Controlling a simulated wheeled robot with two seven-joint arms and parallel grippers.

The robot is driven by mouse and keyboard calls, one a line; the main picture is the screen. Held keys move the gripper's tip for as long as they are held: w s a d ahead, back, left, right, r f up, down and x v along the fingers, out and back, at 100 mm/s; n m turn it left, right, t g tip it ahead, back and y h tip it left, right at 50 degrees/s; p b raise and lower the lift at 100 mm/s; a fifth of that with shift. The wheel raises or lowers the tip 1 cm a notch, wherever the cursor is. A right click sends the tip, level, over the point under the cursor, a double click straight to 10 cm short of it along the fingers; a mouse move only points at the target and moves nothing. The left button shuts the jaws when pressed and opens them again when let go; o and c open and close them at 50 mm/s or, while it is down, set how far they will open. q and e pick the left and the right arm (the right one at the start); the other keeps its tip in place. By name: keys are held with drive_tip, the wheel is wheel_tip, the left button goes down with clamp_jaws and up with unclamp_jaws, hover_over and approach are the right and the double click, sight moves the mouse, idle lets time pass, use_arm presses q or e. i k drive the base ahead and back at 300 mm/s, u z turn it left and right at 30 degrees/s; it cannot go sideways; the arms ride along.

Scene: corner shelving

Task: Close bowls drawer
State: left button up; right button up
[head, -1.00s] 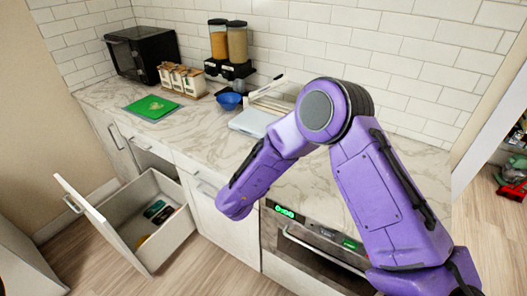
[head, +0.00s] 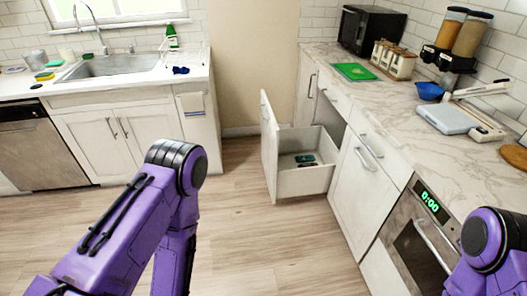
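The open white drawer (head: 305,182) sticks out from the right-hand counter, low near the floor. Its tall front panel (head: 268,148) faces left. A few small dark and teal items (head: 304,160) lie inside; I cannot make out bowls among them. My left arm comes in from the lower left and bends down in the foreground, well apart from the drawer. My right arm shows only at the lower right edge, by the oven. Neither gripper is in view.
The wooden floor (head: 235,225) between my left arm and the drawer is clear. An oven (head: 410,250) and cabinets line the right. A sink counter (head: 115,83) and a dishwasher (head: 42,150) stand at the left. A microwave (head: 371,32) is on the right counter.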

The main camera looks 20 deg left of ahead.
sight(280, 147)
drive_tip(key=u, duration=0.55)
drive_tip(key=i, duration=0.75)
drive_tip(key=u, duration=0.3)
drive_tip(key=i, duration=1.15)
drive_tip(key=z, duration=0.05)
drive_tip(key=k, duration=0.5)
drive_tip(key=u, duration=0.85)
drive_tip(key=i, duration=0.3)
drive_tip(key=z, duration=0.9)
drive_tip(key=i, duration=0.9)
drive_tip(key=z, duration=1)
